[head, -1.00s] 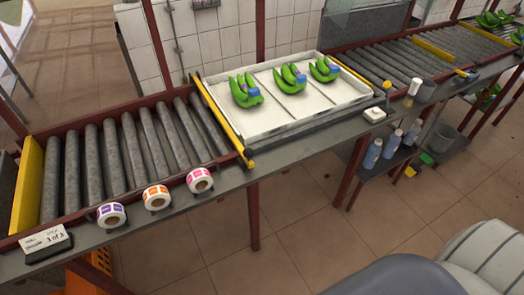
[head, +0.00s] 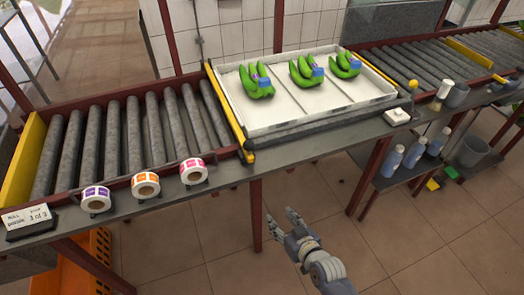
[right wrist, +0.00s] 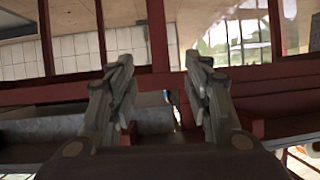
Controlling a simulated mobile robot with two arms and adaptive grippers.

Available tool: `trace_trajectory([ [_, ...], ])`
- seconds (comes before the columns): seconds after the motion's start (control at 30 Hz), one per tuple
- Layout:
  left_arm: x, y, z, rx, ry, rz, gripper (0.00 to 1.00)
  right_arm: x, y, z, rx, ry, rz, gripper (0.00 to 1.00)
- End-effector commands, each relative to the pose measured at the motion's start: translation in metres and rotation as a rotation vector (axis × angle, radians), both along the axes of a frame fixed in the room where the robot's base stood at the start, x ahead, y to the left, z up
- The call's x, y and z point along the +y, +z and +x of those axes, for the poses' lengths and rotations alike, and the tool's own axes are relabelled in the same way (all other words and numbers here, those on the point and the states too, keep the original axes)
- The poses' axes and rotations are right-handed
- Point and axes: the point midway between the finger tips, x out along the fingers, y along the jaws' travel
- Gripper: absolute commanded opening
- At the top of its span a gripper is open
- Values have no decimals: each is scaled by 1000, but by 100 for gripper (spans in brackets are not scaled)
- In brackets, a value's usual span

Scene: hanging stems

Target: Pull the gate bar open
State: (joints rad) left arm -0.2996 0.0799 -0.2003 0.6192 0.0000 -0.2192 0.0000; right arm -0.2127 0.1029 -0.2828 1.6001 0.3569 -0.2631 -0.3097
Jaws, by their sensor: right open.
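A yellow gate bar (head: 228,112) lies across the roller line at the left side of the white tray (head: 289,122). Its near end, with a dark fitting, overhangs the front rail. Green banana bunches (head: 306,71) sit in the tray, one in each section. My right gripper (head: 286,226) is open and empty over the floor, in front of the counter and below and to the right of the bar's near end. In the right wrist view its two fingers (right wrist: 160,78) stand apart with nothing between them. My left gripper is not in view.
Sticker rolls (head: 146,185) and a sign (head: 30,218) stand on the front ledge (head: 225,178). Further right are a yellow knob (head: 413,86), a white block (head: 397,116) and bottles (head: 413,155) on a lower shelf. Open floor lies around my right gripper.

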Motion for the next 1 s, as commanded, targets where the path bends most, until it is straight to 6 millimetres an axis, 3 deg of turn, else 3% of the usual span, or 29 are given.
trace_trajectory([
  [0.03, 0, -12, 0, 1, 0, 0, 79, 10, 34, 14, -85, 17, 30, 46],
  [0.1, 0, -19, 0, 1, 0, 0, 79, 22, 85, 24, -186, 39, 67, 46],
  [0.2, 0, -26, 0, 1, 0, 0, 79, 33, 145, 29, -302, 66, 110, 46],
  [0.33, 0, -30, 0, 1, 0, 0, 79, 40, 193, 27, -395, 89, 141, 46],
  [0.43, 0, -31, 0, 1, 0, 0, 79, 43, 209, 26, -425, 96, 152, 46],
  [0.57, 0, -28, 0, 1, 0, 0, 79, 48, 214, 35, -431, 97, 154, 46],
  [1.0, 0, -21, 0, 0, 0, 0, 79, 83, 213, 104, -429, 95, 154, 46],
])
